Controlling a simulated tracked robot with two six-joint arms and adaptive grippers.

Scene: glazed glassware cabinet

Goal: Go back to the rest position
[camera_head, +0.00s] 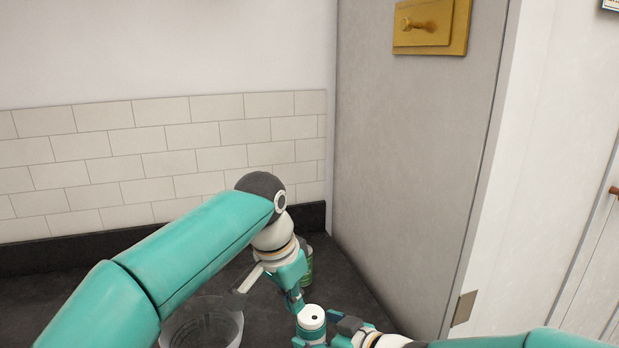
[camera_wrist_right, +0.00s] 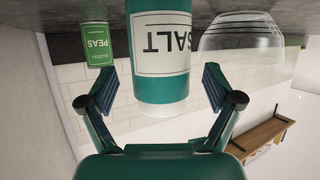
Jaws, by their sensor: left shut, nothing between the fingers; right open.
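My left arm reaches in from the left in the head view. Its gripper (camera_head: 294,296) points down and is shut and empty, just behind the white top of the salt container (camera_head: 311,318). My right gripper (camera_wrist_right: 158,92) is open in the right wrist view, where the picture is upside down. The teal salt container with a white SALT label (camera_wrist_right: 160,50) stands in front of it, between the spread fingers, with a visible gap on both sides. In the head view my right arm comes in low from the right, its gripper partly cut off by the lower edge.
A clear glass bowl (camera_head: 205,328) stands on the dark counter (camera_head: 50,300), left of the salt. A green peas can (camera_head: 307,265) stands behind the salt, partly hidden by my left wrist. A tiled wall (camera_head: 160,150) and a grey side panel (camera_head: 410,160) bound the counter.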

